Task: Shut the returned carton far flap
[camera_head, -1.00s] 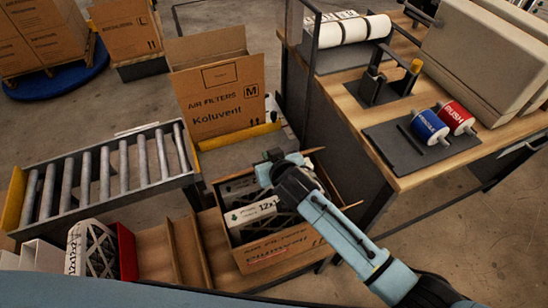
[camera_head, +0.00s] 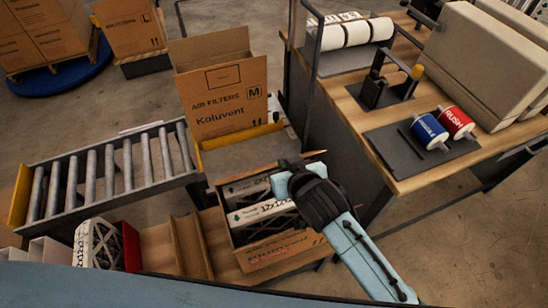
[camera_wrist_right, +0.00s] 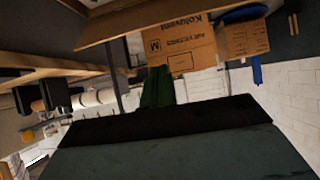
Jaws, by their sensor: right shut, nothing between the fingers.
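The returned carton (camera_head: 275,250) stands open at the lower middle of the head view, with white-labelled 12x12 filters (camera_head: 262,212) inside. My right gripper (camera_head: 288,164) is over its far right part, close to the far rim. It is shut and empty. A strip of brown cardboard (camera_head: 316,156) shows at the far right corner behind the gripper. My gripper and forearm hide part of the far and right sides, so I cannot tell the far flap's exact angle or whether I touch it. In the wrist view the dark green fingers (camera_wrist_right: 157,88) show together. My left gripper is out of view.
A tall open Koluvent carton (camera_head: 225,105) stands behind the returned carton. A roller conveyor (camera_head: 110,165) is at left, with a red bin (camera_head: 130,245) below it. A wooden workbench (camera_head: 420,170) stands close on the right, with a dark upright post (camera_head: 310,75) at its edge.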

